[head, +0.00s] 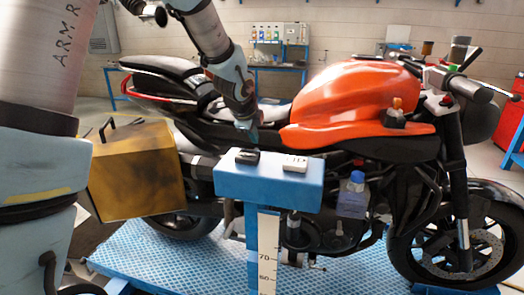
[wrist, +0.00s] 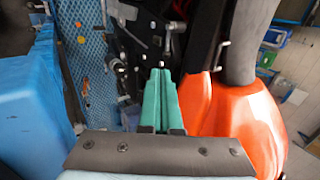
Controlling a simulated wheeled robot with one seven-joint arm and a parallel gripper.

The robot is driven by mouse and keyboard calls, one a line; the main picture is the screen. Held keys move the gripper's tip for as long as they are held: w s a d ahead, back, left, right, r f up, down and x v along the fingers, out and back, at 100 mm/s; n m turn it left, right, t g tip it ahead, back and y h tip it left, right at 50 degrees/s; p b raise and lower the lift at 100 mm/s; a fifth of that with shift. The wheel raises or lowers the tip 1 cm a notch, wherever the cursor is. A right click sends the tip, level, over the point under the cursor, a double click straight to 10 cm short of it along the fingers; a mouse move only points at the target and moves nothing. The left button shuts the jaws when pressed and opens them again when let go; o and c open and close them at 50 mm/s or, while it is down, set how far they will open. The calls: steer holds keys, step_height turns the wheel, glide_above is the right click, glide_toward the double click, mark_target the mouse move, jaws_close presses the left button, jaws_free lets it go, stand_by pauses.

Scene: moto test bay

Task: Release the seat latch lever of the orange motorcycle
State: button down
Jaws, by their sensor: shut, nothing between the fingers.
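The orange motorcycle (head: 345,90) stands on a blue platform, its front wheel to the right. Its tank also shows at the right of the wrist view (wrist: 225,115). My gripper (head: 252,138) is beside the frame below the seat, just left of the tank. In the wrist view its two green fingers (wrist: 159,72) are shut together with nothing between them. Small metal levers or pegs show beyond the fingertips and near the tank (wrist: 221,52); I cannot tell which is the seat latch lever. In the head view my arm hides part of the seat area.
A blue stand (head: 228,190) with a black item (head: 246,156) and a white item (head: 295,163) on top stands in front of the motorcycle, close to my gripper. A yellow-brown case (head: 140,175) is at left. A blue-capped bottle (head: 352,200) is near the engine.

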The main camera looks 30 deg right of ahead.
steer(key=w+p+x, duration=0.1)
steer(key=p+x, duration=0.4)
steer(key=x, duration=0.8)
steer(key=shift+w+d, duration=0.2)
steer(key=shift+d, duration=0.2)
steer(key=shift+t+y+b, duration=0.4)
steer(key=shift+b, duration=0.3)
